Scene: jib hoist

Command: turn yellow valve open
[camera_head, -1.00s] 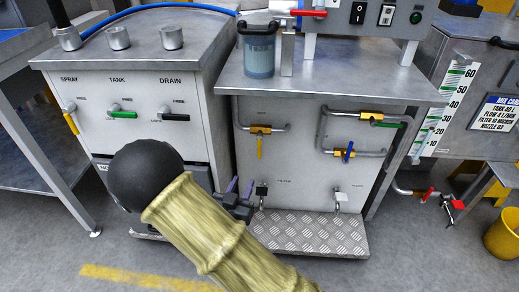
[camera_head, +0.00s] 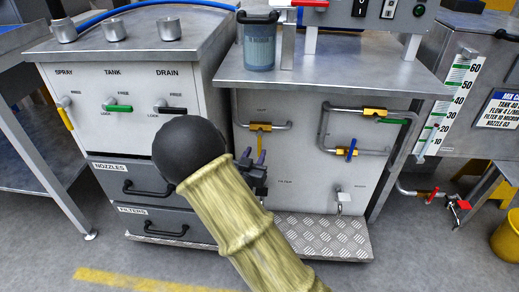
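The yellow valve lever (camera_head: 260,143) hangs straight down from a yellow valve body (camera_head: 260,127) on the left pipe of the grey panel. The lever's lower end is at the fingertips. I cannot tell whether it lies between them or behind them, or whether they touch. My arm's dark round joint and ribbed tan sleeve cover part of the drawer cabinet. Another yellow lever (camera_head: 65,118) is under the SPRAY label on the left cabinet.
A blue lever (camera_head: 351,149) and a green lever (camera_head: 391,121) are on the pipes to the right. The steel worktop (camera_head: 330,78) overhangs the panel. A tread-plate step (camera_head: 325,238) juts out below. Drawers (camera_head: 152,188) stand at the left, a yellow bucket (camera_head: 506,236) at the right.

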